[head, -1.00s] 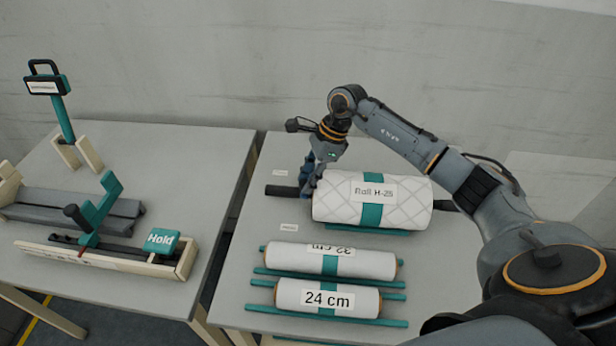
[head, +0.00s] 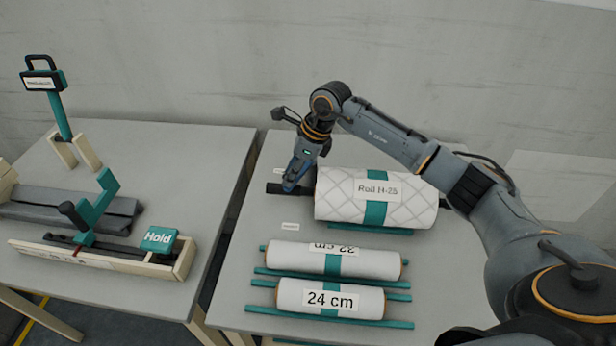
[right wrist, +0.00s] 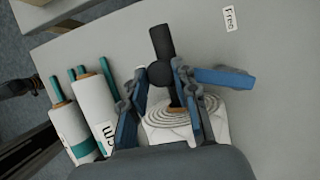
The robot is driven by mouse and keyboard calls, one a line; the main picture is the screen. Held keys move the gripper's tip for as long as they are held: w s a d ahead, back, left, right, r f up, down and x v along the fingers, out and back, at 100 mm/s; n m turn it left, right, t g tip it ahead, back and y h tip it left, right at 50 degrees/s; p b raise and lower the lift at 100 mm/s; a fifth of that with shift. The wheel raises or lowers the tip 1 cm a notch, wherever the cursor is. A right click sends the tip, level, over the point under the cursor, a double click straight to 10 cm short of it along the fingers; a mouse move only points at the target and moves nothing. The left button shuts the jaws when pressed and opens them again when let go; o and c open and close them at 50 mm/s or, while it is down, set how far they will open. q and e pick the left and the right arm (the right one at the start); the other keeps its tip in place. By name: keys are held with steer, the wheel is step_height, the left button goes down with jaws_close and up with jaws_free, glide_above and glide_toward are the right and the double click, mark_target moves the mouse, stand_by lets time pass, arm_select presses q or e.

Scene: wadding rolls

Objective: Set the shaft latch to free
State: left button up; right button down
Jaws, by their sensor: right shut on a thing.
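The wadding roll marked Roll H-25 (head: 345,205) lies on its dark shaft (head: 273,188) on the right table. The shaft end also shows in the right wrist view (right wrist: 161,40), with a dark round knob (right wrist: 159,74) beside it, which looks like the latch. My right gripper (head: 291,188) is at the shaft's left end, just left of the roll. In the right wrist view its fingers (right wrist: 161,86) are on both sides of the dark knob, shut on it. The fingers partly hide the contact. A "Free" label (right wrist: 230,18) lies on the table. My left gripper is out of view.
Two smaller rolls, one marked 24 cm (head: 330,299) and one marked 22 cm (head: 320,260), lie in front. On the left table stand a wooden fixture with a teal Hold block (head: 160,241) and a teal post (head: 62,115). A gap separates the tables.

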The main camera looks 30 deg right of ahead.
steer(key=w+m+t+h+b, duration=0.2)
steer(key=w+m+h+b, duration=0.2)
steer(key=w+m, duration=0.8)
steer(key=shift+a+m+b, duration=0.45)
steer(key=shift+m+b, duration=0.25)
steer(key=shift+b, duration=0.7)
steer(key=shift+w+h, duration=0.1)
steer(key=shift+h, duration=0.2)
steer(key=c, duration=1)
jaws_free()
steer(key=shift+c, duration=0.2)
steer(key=d+v, duration=0.1)
steer(key=v, duration=1.1)
steer(key=shift+a, duration=0.4)
